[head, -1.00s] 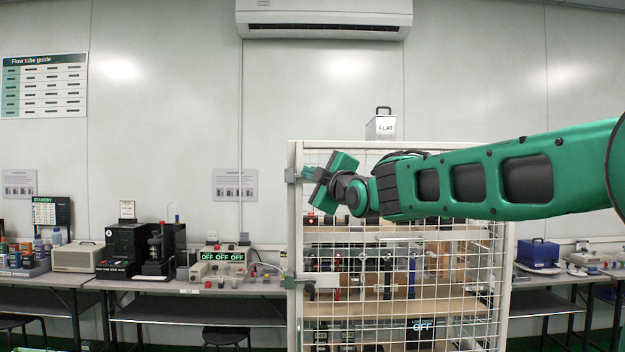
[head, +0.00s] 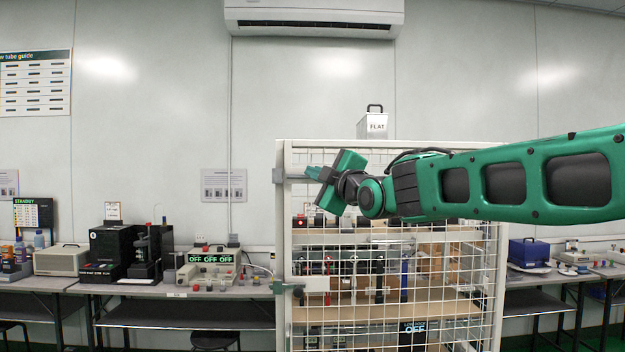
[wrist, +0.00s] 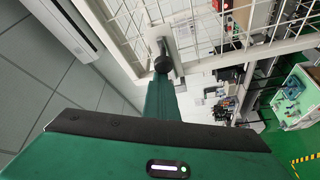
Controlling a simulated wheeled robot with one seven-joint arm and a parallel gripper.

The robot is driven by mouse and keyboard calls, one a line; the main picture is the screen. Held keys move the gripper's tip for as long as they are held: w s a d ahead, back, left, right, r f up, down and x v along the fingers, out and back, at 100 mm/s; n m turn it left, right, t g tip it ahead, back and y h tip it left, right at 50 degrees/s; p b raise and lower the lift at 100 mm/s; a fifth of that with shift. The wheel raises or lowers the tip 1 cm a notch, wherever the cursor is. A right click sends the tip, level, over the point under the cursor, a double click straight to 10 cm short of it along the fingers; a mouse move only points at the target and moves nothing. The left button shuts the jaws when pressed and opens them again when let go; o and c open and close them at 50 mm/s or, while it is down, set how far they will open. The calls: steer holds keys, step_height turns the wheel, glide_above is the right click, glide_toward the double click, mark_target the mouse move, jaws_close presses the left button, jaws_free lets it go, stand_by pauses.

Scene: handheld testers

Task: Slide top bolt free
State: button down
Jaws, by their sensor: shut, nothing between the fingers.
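The top bolt (head: 283,175) is a grey piece at the upper left of the white mesh cage door (head: 400,252). In the wrist view, its dark round knob (wrist: 162,64) shows beside a grey plate on the white frame. My gripper (head: 318,174) is shut and empty, just right of the bolt by the door's upper left corner. In the wrist view, the tip of my green gripper (wrist: 160,95) lies right by the knob. I cannot tell whether they touch. The gripper hides part of the bolt in the head view.
A lower bolt (head: 288,288) sits further down the same door edge. Behind the mesh, shelves hold several handheld testers. A metal box marked FLAT (head: 375,124) stands on top of the cage. Benches with instruments (head: 215,262) line the wall on both sides.

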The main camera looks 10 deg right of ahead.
steer(key=s+a, duration=0.1)
steer(key=s, duration=0.8)
steer(key=s+d+f+m+g+h, duration=0.2)
steer(key=s+d+f+m+g, duration=0.15)
steer(key=d+f, duration=0.45)
steer(key=s+d+f+m+g+h, duration=0.2)
steer(key=d+f+m, duration=0.25)
steer(key=f, duration=0.45)
steer(key=s+d+f+m+g+h, duration=0.2)
steer(key=s+d+f+m+g, duration=0.1)
steer(key=d+f, duration=0.5)
steer(key=s+d+f+m+g, duration=0.1)
steer(key=s+f+m+g, duration=0.2)
steer(key=s+f, duration=0.3)
steer(key=s+d+f+m+g, duration=0.2)
steer(key=s+f+m+g, duration=0.2)
steer(key=s, duration=0.8)
steer(key=s+d+f+m+g+y, duration=0.1)
steer(key=s+f+m+g, duration=0.2)
steer(key=s+f, duration=0.5)
steer(key=shift+s+d+f+m+g, duration=0.15)
steer(key=shift+s+f+m+g, duration=0.15)
steer(key=shift+s+m, duration=0.5)
steer(key=shift+s, duration=0.15)
